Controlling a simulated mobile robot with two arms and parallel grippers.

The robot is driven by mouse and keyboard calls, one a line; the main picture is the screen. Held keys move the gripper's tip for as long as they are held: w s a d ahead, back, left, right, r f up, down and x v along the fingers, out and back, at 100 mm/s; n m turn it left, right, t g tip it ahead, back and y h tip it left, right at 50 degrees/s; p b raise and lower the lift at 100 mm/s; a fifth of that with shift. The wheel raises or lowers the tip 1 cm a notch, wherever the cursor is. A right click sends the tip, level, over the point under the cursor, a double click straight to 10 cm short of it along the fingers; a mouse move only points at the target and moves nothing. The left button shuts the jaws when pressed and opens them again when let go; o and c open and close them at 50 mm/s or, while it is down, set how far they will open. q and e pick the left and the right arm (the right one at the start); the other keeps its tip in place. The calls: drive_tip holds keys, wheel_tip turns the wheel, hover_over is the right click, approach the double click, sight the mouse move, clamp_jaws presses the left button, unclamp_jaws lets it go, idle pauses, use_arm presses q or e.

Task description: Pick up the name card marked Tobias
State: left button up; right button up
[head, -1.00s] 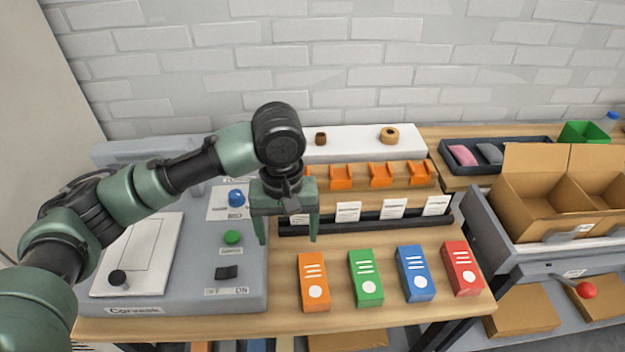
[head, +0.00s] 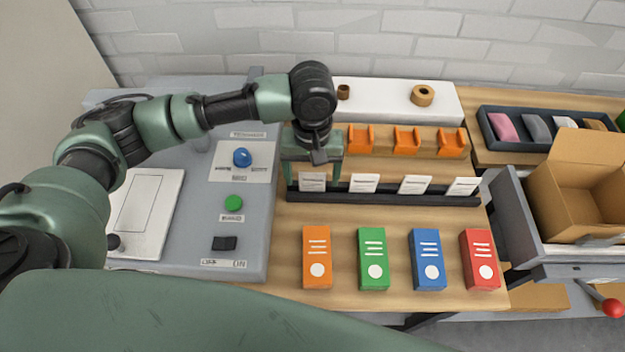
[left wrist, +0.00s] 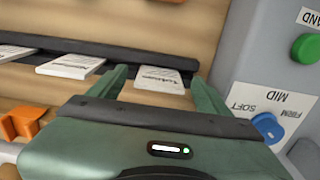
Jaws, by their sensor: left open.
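Several white name cards stand in a row in a dark slotted rail (head: 400,198). The leftmost card (head: 312,182) is between the fingers of my left gripper (head: 312,176). The left wrist view shows this card (left wrist: 160,79) between the two open fingertips (left wrist: 160,84). Its small print seems to read Tobias, though it is hard to make out. The gripper is open, and I cannot tell whether a finger touches the card. Another card (left wrist: 72,65) stands beside it in the rail, outside the fingers. My right gripper is not in view.
Orange holders (head: 406,140) stand behind the rail. Orange (head: 316,258), green (head: 373,260), blue (head: 428,260) and red (head: 480,260) boxes stand in front. A grey machine with a blue knob (head: 242,157) is close on the left. A cardboard box (head: 580,195) is at right.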

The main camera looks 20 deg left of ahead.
use_arm(q)
drive_tip(key=shift+f, duration=0.45)
drive_tip(key=shift+c, duration=0.4)
drive_tip(key=c, duration=1.3)
drive_tip(key=shift+r, duration=0.1)
drive_tip(key=shift+c, duration=0.2)
